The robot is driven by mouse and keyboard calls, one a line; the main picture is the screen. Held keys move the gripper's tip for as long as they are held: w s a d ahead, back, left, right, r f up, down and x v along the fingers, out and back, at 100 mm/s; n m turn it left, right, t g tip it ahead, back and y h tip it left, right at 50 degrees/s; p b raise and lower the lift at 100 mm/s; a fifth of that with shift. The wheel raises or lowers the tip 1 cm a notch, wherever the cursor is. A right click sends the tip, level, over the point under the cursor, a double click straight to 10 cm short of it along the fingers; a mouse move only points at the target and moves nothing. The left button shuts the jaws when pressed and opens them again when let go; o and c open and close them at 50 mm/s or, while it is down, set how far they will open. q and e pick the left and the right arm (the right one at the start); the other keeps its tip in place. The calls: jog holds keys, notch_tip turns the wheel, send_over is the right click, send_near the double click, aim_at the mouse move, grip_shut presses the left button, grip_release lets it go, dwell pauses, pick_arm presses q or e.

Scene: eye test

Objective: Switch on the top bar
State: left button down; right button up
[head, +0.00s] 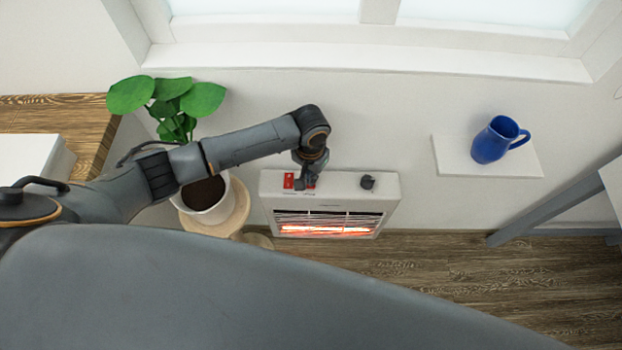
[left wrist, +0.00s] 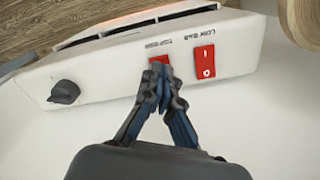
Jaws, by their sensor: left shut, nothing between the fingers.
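A white heater (head: 330,183) stands by the wall below the window, with an orange glow (head: 325,230) low behind its grille. Its top carries two red rocker switches. The low bar switch (left wrist: 205,62) is labelled and shows its I and 0 marks; it also shows in the head view (head: 289,181). The top bar switch (left wrist: 160,60) is partly hidden by my fingers, so its position cannot be told. My left gripper (head: 304,184) is shut and empty, its tips (left wrist: 159,77) at the top bar switch, seemingly touching or very near it. My right gripper is not in view.
A dark knob (head: 367,182) sits on the heater's right end. A potted plant (head: 205,198) on a round wooden stand is close on the left, under my arm. A blue jug (head: 492,142) stands on a white wall shelf (head: 450,160) at right. Floor right of the heater is clear.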

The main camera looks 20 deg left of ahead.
pick_arm(q)
jog(key=shift+f+b, duration=0.45)
jog(key=shift+f, duration=0.6)
dwell(0.4)
notch_tip(320, 180, up, 7)
jog(key=p, duration=0.8)
jog(key=shift+r+p, duration=0.1)
jog(key=shift+p, duration=0.25)
dwell(0.3)
